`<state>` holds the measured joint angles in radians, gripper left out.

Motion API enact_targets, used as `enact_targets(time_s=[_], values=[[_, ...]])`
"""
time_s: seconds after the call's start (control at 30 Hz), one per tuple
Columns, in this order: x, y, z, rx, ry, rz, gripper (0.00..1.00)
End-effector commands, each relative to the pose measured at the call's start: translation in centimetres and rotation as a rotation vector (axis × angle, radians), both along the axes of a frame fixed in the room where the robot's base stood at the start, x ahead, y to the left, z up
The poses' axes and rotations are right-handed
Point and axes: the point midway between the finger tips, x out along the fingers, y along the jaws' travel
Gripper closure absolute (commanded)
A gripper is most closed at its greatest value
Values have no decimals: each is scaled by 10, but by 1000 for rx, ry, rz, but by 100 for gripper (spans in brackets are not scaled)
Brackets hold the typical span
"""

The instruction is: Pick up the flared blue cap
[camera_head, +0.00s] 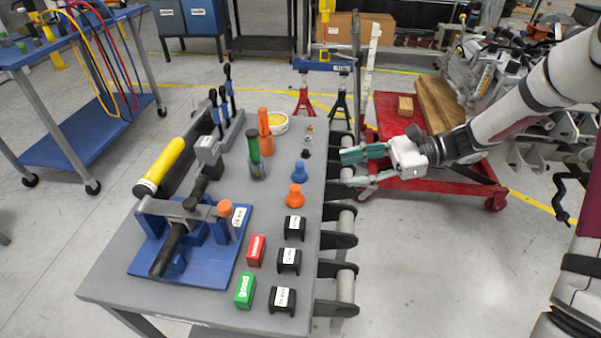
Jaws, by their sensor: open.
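The flared blue cap (299,172) stands on the grey table near its right side. It is wide at the base and narrower at the top. A similar orange cap (295,196) stands just in front of it, and a small black piece (305,154) sits just behind it. My gripper (350,168) is to the right of the blue cap, past the table's right edge, pointing left. Its green-tipped fingers are spread apart, with nothing between them. There is a clear gap between the fingers and the cap.
Black brackets (289,260), a red block (256,249) and a green block (245,291) are in front. A blue fixture (148,263) is at left. Orange and green parts (266,140) stand behind left.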

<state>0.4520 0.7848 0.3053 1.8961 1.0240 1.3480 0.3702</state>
Motion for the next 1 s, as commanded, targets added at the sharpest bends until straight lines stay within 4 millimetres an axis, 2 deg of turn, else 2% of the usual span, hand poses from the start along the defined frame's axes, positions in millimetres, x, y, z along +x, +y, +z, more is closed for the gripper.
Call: enact_targets(time_s=[0.03,0.1,0.3,0.47,0.8,1.0], values=[[13,-2,-18,55,46,-41,56],[27,-5,-32,116,92,-91,56],[49,-10,-54,223,171,-173,56],[53,0,-57,242,184,-186,56],[55,61,-57,240,183,-184,56],[55,75,-56,238,182,-186,56]])
